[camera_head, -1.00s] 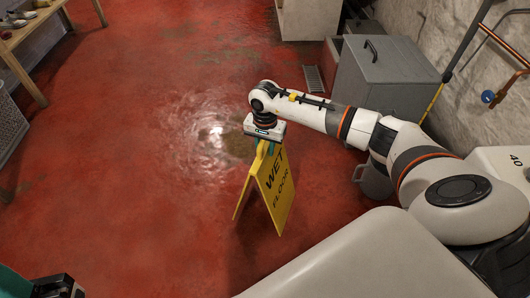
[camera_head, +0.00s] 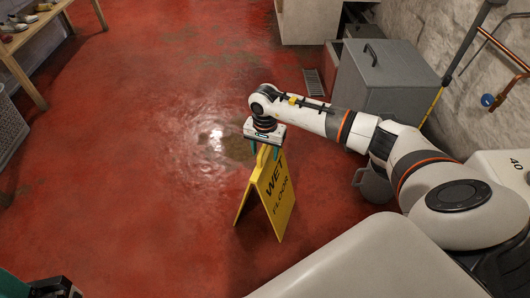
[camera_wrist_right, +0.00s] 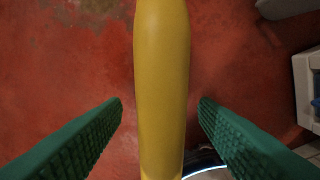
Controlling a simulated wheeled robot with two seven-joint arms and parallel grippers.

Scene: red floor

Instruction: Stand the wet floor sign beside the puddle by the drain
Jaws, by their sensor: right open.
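The yellow wet floor sign (camera_head: 268,203) stands upright on the red floor with its two panels spread. The shiny wet puddle (camera_head: 213,143) lies just behind and to the left of it. The floor drain grate (camera_head: 314,82) is farther back, to the right of the puddle. My right gripper (camera_head: 264,150) is at the top of the sign. In the right wrist view its green fingers (camera_wrist_right: 160,115) are open on either side of the sign's yellow top (camera_wrist_right: 162,80), with a gap on both sides. Part of my left gripper (camera_head: 55,288) shows at the bottom left; its fingertips are hidden.
A grey lidded bin (camera_head: 385,80) stands at the right by the wall, with a grey bucket (camera_head: 372,183) in front of it. A wooden table (camera_head: 30,35) and a pale basket (camera_head: 8,125) are at the left. The floor left of the puddle is clear.

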